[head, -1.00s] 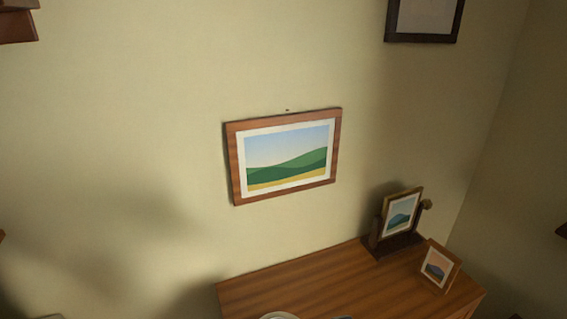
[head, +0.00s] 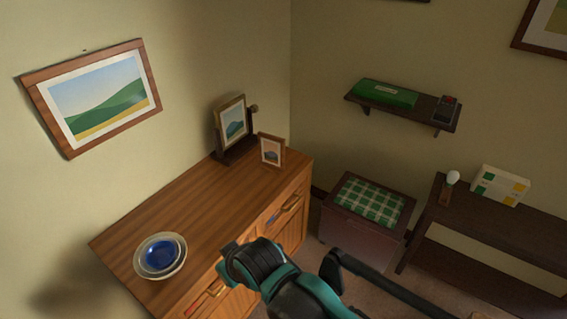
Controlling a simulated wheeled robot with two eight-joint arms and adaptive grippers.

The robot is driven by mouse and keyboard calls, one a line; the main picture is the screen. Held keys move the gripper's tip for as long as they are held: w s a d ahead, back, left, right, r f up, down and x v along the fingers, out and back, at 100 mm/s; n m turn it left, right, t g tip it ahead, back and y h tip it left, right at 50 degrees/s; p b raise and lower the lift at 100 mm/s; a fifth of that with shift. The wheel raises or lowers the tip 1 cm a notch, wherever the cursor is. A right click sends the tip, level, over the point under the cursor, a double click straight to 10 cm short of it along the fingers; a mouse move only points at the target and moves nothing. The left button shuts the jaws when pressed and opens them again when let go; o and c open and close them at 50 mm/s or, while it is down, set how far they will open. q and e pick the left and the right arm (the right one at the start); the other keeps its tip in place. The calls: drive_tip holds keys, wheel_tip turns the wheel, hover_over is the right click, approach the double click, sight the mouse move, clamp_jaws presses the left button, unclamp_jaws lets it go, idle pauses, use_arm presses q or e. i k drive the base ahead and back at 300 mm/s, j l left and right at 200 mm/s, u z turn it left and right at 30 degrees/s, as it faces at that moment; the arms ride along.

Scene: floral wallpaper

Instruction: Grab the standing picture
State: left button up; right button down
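A small picture in a brown wooden frame (head: 271,150) stands on the wooden cabinet top (head: 200,200), near its far right corner. Just behind and left of it, a second framed picture (head: 232,124) stands upright in a dark swivel stand with a round knob. A teal and black part of my arm reaches in at the bottom centre, in front of the cabinet and well below the pictures. No gripper fingers can be made out, and nothing touches either picture.
Stacked bowls (head: 160,257), the inner one blue, sit at the cabinet's near left. A landscape picture (head: 97,97) hangs on the left wall. A chest with a green checked top (head: 366,201) and a dark bench (head: 500,222) stand right. A wall shelf (head: 405,109) holds a green case.

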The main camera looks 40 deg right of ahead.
sight(272, 149)
drive_tip(key=z, duration=0.4)
drive_tip(key=j+z, duration=0.1)
drive_tip(key=z, duration=0.25)
drive_tip(key=j+z, duration=0.1)
drive_tip(key=z, duration=0.65)
drive_tip(key=j+z, duration=0.1)
drive_tip(key=j, duration=0.3)
drive_tip(key=i+l+u, duration=0.1)
drive_tip(key=i+l, duration=0.85)
drive_tip(key=i+l+u, duration=0.15)
drive_tip(key=i+l, duration=0.35)
drive_tip(key=i+l+u, duration=0.1)
drive_tip(key=i+l, duration=0.3)
drive_tip(key=l, duration=0.3)
